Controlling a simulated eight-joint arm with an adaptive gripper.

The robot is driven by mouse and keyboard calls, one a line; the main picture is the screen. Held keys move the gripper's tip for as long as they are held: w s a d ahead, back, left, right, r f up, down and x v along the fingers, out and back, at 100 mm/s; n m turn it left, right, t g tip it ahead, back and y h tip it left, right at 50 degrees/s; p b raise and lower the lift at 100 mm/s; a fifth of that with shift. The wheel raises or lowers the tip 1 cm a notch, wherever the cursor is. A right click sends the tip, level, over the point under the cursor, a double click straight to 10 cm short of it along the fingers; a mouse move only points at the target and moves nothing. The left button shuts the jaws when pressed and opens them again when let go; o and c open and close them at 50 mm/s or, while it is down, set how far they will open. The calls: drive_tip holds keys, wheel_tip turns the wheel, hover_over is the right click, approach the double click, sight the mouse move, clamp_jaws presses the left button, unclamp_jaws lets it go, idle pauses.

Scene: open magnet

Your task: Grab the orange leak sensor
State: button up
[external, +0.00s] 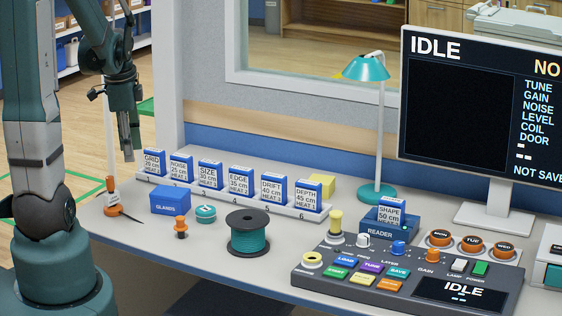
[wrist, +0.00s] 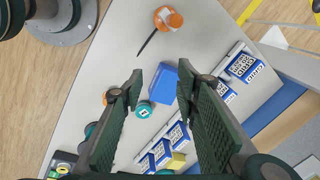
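An orange device with a rounded base and a dark probe or cable (external: 113,197), which looks like the leak sensor, stands at the left end of the desk. In the wrist view it is at the top (wrist: 168,18), beyond my fingertips. A smaller orange and dark piece (external: 181,228) stands farther right, partly hidden behind a finger in the wrist view (wrist: 106,98). My gripper (external: 129,158) hangs above the left end of the desk, apart from both. It also shows in the wrist view (wrist: 160,73) with its fingers wide apart and nothing held.
A blue glasses box (external: 170,200), a teal round piece (external: 206,213) and a dark spool with teal winding (external: 248,233) stand near the sensor. A rack of labelled cartridges (external: 239,183) runs behind them. A control console (external: 407,275) and monitor are at right.

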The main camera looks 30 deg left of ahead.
sight(113, 206)
drive_tip(key=a+f+m, duration=0.1)
drive_tip(key=a+f, duration=0.1)
drive_tip(key=a+f+m+g, duration=0.1)
drive_tip(key=a+f, duration=0.2)
drive_tip(key=a+f+m, duration=0.1)
drive_tip(key=a+f, duration=0.1)
drive_tip(key=a, duration=0.1)
drive_tip(key=shift+w+f+m+g+h+p, duration=0.15)
drive_tip(key=shift+f+m+g+h+p, duration=0.15)
drive_tip(key=shift+f+m+h+p, duration=0.1)
drive_tip(key=shift+a+f+m, duration=0.3)
drive_tip(key=shift+a+f, duration=0.15)
drive_tip(key=shift+f, duration=0.1)
drive_tip(key=shift+f+b, duration=0.3)
drive_tip(key=shift+f, duration=1)
drive_tip(key=shift+f, duration=0.1)
drive_tip(key=shift+s+d+f+b, duration=0.1)
drive_tip(key=shift+f+b, duration=0.25)
drive_tip(key=shift+f, duration=0.9)
drive_tip(key=shift+s+d+f+b, duration=0.1)
drive_tip(key=shift+f+b, duration=0.25)
drive_tip(key=shift+f, duration=0.9)
drive_tip(key=shift+c, duration=0.5)
clamp_jaws()
